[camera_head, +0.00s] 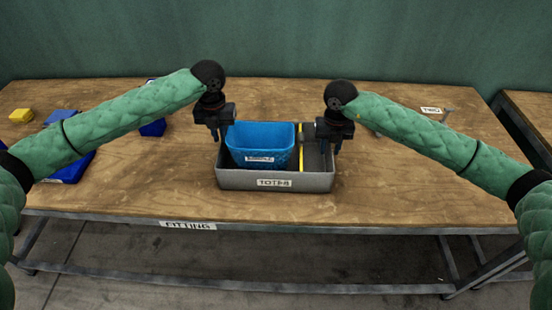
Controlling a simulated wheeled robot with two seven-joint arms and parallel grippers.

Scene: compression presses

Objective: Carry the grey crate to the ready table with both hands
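The grey crate (230,180) sits on the wooden table, its long side facing me, with a white label on its front. A blue bin (262,140) stands inside its left and middle part, beside a yellow strip (301,150). My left gripper (220,138) points down at the crate's left end wall. My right gripper (329,149) points down at the right end wall. Both show parted fingers near the rim; whether they touch the walls is unclear. No table label reading "ready" is visible.
The wooden table (130,190) carries a "FITTING" label on its front edge. Blue bins (70,168) and a yellow block (21,115) lie at the left. A small labelled item (432,110) lies at the back right. Another table (535,108) shows at the right edge, across a gap.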

